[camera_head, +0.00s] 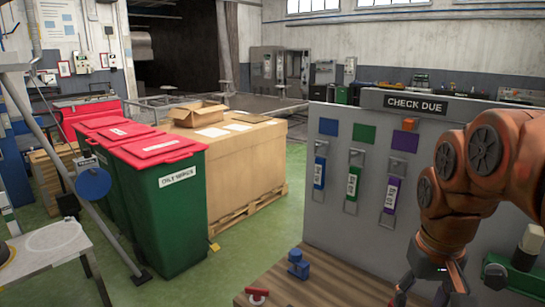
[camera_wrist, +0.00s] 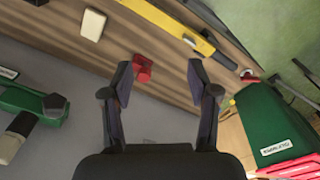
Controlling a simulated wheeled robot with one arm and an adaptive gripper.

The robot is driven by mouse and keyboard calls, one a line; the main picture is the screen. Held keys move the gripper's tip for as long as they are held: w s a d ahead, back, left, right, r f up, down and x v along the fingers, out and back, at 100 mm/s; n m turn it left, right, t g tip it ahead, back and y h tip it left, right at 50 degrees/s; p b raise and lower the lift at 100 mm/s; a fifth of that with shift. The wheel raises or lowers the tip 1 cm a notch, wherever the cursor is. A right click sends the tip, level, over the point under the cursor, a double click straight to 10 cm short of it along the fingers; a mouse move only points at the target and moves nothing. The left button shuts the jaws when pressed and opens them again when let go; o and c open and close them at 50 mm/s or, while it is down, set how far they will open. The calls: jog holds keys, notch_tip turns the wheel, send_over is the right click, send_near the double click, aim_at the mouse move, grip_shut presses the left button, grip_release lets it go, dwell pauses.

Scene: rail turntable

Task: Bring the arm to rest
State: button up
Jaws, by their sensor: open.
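My orange arm (camera_head: 470,170) reaches down in front of the grey board at the right of the head view. My gripper (camera_head: 428,287) is at the bottom edge there, partly cut off. In the wrist view my gripper (camera_wrist: 164,82) has its two dark fingers spread apart, with nothing held between them. A small red object (camera_wrist: 142,68) lies on the wooden surface beyond the fingertips, near the left finger.
A grey board (camera_head: 325,225) marked "CHECK DUE" holds several coloured tags. A wooden bench (camera_head: 300,285) carries a blue fitting (camera_head: 298,264) and a red-handled item (camera_head: 257,295). A green bin (camera_head: 165,215) with a red lid and a boxed pallet (camera_head: 250,160) stand left. Green floor lies between.

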jog(key=s+a+f+g, duration=0.1)
jog(key=s+a+f, duration=0.2)
jog(key=s+f, duration=0.2)
jog(key=s+a+f+n+g, duration=0.1)
jog(key=s+a+f, duration=0.3)
jog(key=s, duration=0.7)
notch_tip(320, 180, down, 2)
jog(key=shift+s+f+p, duration=0.1)
jog(key=shift+s+p, duration=0.1)
jog(key=shift+p, duration=0.25)
jog(key=shift+c, duration=0.4)
